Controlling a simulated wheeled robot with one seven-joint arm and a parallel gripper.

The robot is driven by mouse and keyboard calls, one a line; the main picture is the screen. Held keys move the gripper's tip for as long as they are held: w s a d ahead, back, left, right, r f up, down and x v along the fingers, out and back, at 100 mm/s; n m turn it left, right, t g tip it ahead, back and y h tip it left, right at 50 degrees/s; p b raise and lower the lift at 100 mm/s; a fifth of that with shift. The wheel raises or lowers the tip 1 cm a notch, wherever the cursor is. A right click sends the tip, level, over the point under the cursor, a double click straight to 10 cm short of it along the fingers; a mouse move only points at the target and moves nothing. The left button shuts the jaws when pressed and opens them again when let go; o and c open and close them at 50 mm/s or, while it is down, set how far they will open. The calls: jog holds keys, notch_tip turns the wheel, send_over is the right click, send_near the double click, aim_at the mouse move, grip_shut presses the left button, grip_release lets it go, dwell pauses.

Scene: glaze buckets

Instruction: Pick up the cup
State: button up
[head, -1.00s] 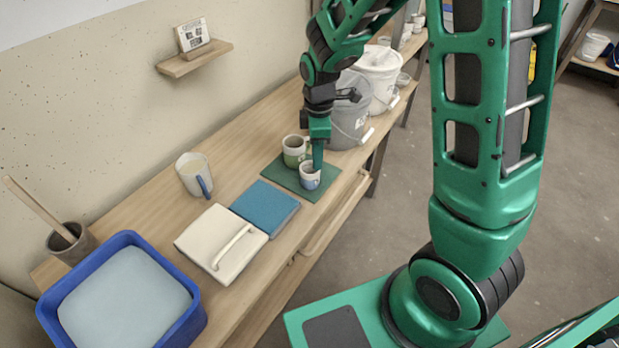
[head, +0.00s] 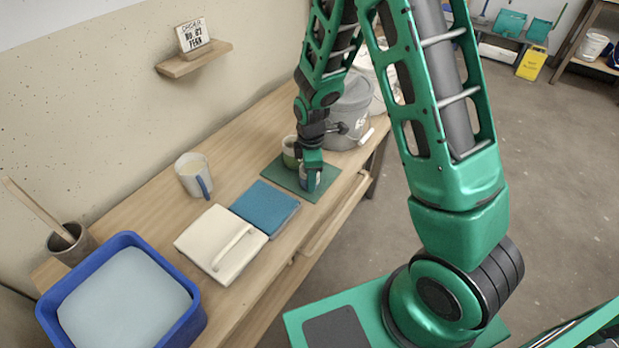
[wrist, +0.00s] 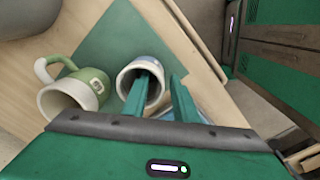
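A small blue-and-white cup (head: 303,183) stands on a dark green mat (head: 327,185) on the bench. The wrist view shows its white rim (wrist: 125,77) from above. My gripper (head: 312,176) is down at this cup and hides part of it in the head view. In the wrist view, my gripper (wrist: 161,82) has one finger inside the cup's mouth and the other outside, with the right wall between them. A gap shows between the fingers. A green-and-white cup (head: 290,152) is just behind; its handle shows in the wrist view (wrist: 44,68).
A blue tile (head: 265,207) and a cream slab with a handle (head: 215,250) lie nearer on the bench. A white mug with a blue handle (head: 191,176) stands near the wall. A grey bucket (head: 350,115) stands beyond the mat. A blue tub (head: 195,318) fills the near end.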

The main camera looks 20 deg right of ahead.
jog(key=shift+f, duration=0.5)
grip_shut()
jog(key=shift+r, duration=0.1)
